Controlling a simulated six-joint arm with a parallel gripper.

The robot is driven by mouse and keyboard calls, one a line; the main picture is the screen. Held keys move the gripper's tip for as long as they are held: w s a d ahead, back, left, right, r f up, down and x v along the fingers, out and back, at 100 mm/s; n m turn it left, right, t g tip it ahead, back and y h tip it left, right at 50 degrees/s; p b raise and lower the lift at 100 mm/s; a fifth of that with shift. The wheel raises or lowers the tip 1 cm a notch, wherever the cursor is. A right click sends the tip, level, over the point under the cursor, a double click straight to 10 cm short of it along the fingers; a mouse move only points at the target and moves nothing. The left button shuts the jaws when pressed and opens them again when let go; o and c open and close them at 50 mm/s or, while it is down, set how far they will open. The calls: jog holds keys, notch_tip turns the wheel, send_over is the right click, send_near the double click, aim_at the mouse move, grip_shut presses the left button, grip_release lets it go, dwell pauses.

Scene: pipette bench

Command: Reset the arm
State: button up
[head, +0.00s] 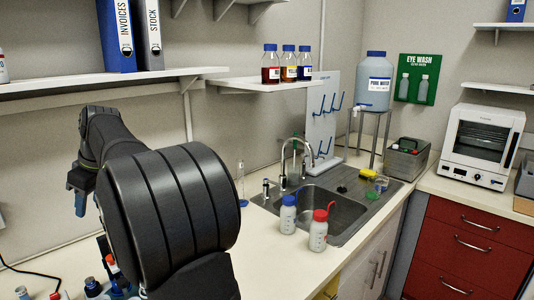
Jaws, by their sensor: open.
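My black arm (180,215) fills the lower left of the head view, bent at a raised joint. My gripper (80,190) hangs at the far left beyond the arm, above the bench, pointing down. It is small and partly hidden by the arm. It is open, and nothing shows in it.
Bottles and caps (95,288) stand close to the arm at lower left. A shelf (110,80) with binders is above the arm. The bench front (270,265) is clear right of the arm.

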jog(key=s+a+f+m, duration=0.1)
jog(key=s+a+f, duration=0.3)
jog(key=s+a, duration=0.2)
jog(key=s+a+f+m+t+y, duration=0.1)
jog(key=s+a+f, duration=0.3)
jog(key=s+a, duration=0.2)
jog(key=shift+s+a+t+y, duration=0.2)
jog(key=shift+a+t+y, duration=0.1)
jog(key=shift+a, duration=1.1)
jog(key=shift+f, duration=0.1)
jog(key=o, duration=1.2)
jog(key=w+d+r+n+g+h, duration=0.1)
jog(key=w+d+r+n+h, duration=0.2)
jog(key=w+d+n, duration=0.4)
jog(key=w+d+r+n+g+h, duration=0.2)
jog(key=w+d+r+n+h, duration=0.25)
jog(key=w, duration=0.45)
jog(key=shift+n+y, duration=0.35)
jog(key=shift+y, duration=0.2)
jog(key=f, duration=0.3)
jog(key=d+f, duration=0.1)
jog(key=f, duration=0.6)
jog(key=shift+s+d+f, duration=0.25)
jog(key=shift+d, duration=0.05)
